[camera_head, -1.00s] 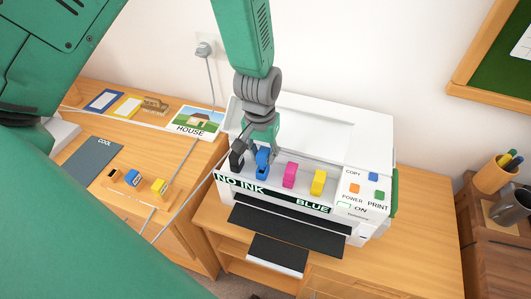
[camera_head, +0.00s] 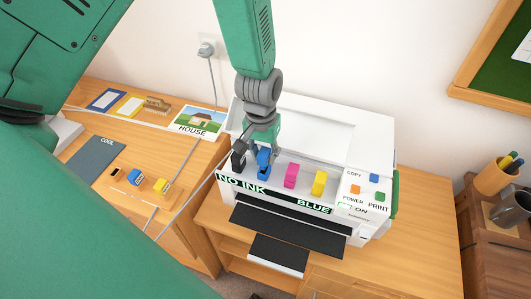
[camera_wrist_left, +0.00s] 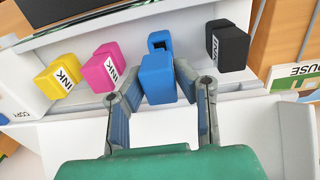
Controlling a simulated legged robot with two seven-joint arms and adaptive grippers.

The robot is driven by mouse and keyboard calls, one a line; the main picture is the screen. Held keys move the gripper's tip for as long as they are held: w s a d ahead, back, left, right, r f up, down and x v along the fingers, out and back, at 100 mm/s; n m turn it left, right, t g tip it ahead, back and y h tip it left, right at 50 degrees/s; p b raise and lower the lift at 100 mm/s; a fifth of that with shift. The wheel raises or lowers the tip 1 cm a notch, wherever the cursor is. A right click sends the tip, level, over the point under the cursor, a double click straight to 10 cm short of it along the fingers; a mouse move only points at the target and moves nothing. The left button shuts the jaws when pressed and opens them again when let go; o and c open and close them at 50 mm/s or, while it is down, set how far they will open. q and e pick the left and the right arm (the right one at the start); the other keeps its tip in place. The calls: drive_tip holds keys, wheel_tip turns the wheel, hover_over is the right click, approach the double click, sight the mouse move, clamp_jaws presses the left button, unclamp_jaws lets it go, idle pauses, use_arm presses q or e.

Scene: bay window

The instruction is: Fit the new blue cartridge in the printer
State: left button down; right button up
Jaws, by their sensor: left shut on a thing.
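The white printer (camera_head: 365,140) stands open on the desk. Its display strip (camera_head: 310,206) reads NO INK BLUE. A blue cartridge (camera_head: 264,163) is in my left gripper (camera_head: 258,150), whose fingers are shut on it. In the left wrist view the blue cartridge (camera_wrist_left: 158,76) sits between the fingertips of the left gripper (camera_wrist_left: 162,84). It is in line with the black cartridge (camera_wrist_left: 227,46), the magenta cartridge (camera_wrist_left: 107,67) and the yellow cartridge (camera_wrist_left: 58,76). I cannot tell whether it is seated or just above its slot. My right gripper is not in view.
On the desk at left are a small blue cartridge (camera_head: 134,176) and a yellow one (camera_head: 162,186), a HOUSE picture (camera_head: 197,122) and a dark COOL sheet (camera_head: 94,158). Printer buttons (camera_head: 374,178) are at its right end. A pen cup (camera_head: 494,175) stands at far right.

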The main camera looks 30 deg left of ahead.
sight(264, 162)
use_arm(q)
drive_tip(key=shift+a, duration=0.1)
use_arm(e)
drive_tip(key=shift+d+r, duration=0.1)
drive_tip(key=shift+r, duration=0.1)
use_arm(q)
drive_tip(key=shift+d, duration=0.25)
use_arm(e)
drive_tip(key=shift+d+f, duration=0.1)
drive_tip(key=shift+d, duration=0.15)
use_arm(q)
drive_tip(key=shift+a+f, duration=0.1)
drive_tip(key=shift+a+f, duration=0.15)
drive_tip(key=shift+f, duration=0.3)
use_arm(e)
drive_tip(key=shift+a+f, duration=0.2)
use_arm(q)
drive_tip(key=shift+f+b, duration=0.35)
drive_tip(key=shift+f, duration=0.05)
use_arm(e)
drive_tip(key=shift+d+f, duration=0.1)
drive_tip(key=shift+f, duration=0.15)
use_arm(q)
drive_tip(key=shift+f+b, duration=0.35)
drive_tip(key=shift+f, duration=0.35)
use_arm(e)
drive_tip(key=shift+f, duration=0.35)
use_arm(q)
drive_tip(key=c, duration=1.2)
unclamp_jaws()
